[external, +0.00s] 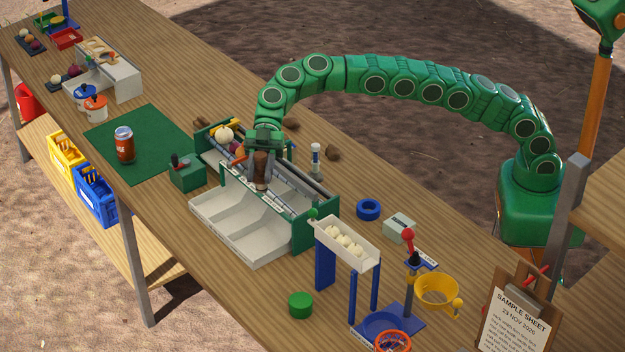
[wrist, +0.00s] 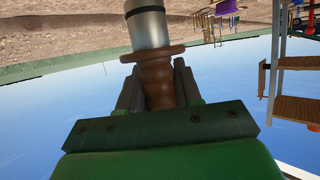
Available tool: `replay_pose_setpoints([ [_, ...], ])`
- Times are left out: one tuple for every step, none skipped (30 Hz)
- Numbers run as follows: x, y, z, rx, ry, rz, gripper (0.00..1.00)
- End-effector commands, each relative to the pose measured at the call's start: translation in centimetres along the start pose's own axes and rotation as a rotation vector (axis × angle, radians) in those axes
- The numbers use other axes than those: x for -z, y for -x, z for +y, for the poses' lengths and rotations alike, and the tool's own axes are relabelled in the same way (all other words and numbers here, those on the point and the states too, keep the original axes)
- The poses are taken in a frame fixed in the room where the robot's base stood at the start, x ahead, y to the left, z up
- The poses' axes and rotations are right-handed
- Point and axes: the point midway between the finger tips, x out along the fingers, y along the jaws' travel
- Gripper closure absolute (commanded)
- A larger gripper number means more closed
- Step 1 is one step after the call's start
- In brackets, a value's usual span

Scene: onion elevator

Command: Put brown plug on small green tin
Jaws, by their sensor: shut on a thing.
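My gripper (external: 262,150) is shut on the brown plug (external: 261,172), above the green and white sorting machine. In the wrist view, my gripper's fingers (wrist: 158,78) close on both sides of the plug's ridged brown grip (wrist: 159,88). A brown flange sits beyond the fingers, and a silver cylinder with a dark band (wrist: 147,28) extends past it; I cannot tell if it is part of the plug. A small green tin (external: 300,305) stands upright on the table in the external view, nearer the camera, below and right of my gripper.
The sorting machine's white tray (external: 225,225) has empty compartments. A blue ring (external: 368,210) and grey box (external: 398,228) lie behind.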

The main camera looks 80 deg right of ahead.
Motion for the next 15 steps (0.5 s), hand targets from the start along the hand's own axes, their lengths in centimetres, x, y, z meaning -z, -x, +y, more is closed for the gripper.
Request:
replay_pose_setpoints([
  [0.3,-1.3,-0.8,0.033,0.015,0.000,1.00],
  [0.5,-2.0,-1.1,0.051,0.023,0.000,1.00],
  [0.5,-2.8,-1.6,0.073,0.032,0.000,1.00],
  [0.6,-3.4,-2.0,0.089,0.037,0.001,1.00],
  [0.6,-4.0,-2.4,0.106,0.044,0.001,1.00],
  [0.9,-4.8,-3.0,0.130,0.055,0.001,1.00],
  [1.0,-5.4,-3.5,0.147,0.063,0.001,1.00],
  [1.1,-6.0,-4.0,0.163,0.070,0.000,1.00],
  [1.0,-6.8,-4.5,0.183,0.076,0.000,1.00],
  [1.0,-7.5,-5.0,0.199,0.081,0.000,1.00],
  [1.0,-8.0,-5.4,0.214,0.087,0.000,1.00],
  [1.0,-8.8,-6.1,0.235,0.097,0.000,1.00],
  [1.1,-9.3,-6.6,0.251,0.104,0.000,1.00],
  [1.1,-9.8,-7.1,0.265,0.111,0.000,1.00],
  [1.1,-10.7,-7.8,0.284,0.119,0.000,1.00],
])
